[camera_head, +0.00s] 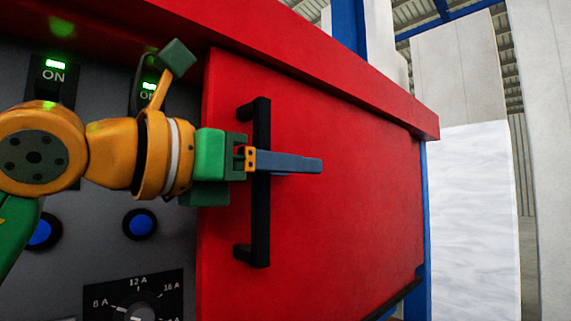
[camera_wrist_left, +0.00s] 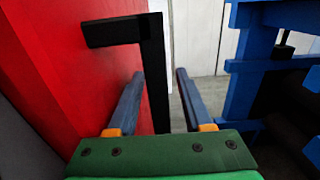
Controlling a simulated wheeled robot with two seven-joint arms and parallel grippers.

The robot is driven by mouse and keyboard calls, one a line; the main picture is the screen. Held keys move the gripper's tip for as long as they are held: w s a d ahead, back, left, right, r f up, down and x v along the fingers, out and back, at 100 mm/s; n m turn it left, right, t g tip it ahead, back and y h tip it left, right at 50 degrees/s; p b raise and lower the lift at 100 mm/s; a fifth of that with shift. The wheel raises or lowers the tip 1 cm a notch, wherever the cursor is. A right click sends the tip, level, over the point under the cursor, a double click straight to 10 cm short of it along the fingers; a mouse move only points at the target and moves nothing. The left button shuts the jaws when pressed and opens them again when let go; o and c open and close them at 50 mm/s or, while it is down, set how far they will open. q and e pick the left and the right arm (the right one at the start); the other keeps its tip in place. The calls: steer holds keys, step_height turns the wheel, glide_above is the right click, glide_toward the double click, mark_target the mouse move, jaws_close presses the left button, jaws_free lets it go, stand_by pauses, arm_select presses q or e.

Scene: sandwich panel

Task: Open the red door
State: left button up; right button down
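The red door (camera_head: 345,200) fills the middle of the head view, and it also shows at the left of the wrist view (camera_wrist_left: 50,60). It looks closed. Its black handle (camera_head: 261,215) is a long upright bar, and it shows in the wrist view (camera_wrist_left: 155,62). My left gripper (camera_head: 318,165) reaches across the handle at mid-height. In the wrist view its two blue-grey fingers (camera_wrist_left: 159,76) are apart, with the bar between them and gaps visible beside it. I cannot tell whether either finger touches the bar. My right gripper is not in view.
A grey panel left of the door has green-lit ON switches (camera_head: 54,75), blue buttons (camera_head: 140,224) and a dial (camera_head: 139,312). A red ledge (camera_head: 330,70) juts out above the door. A blue frame (camera_wrist_left: 245,70) stands at the right of the wrist view.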

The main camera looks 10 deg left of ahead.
arm_select(q)
steer(key=b+v, duration=0.2)
steer(key=v, duration=0.5)
steer(key=shift+b, duration=0.35)
steer(key=shift+w+d, duration=0.1)
steer(key=shift+w, duration=0.05)
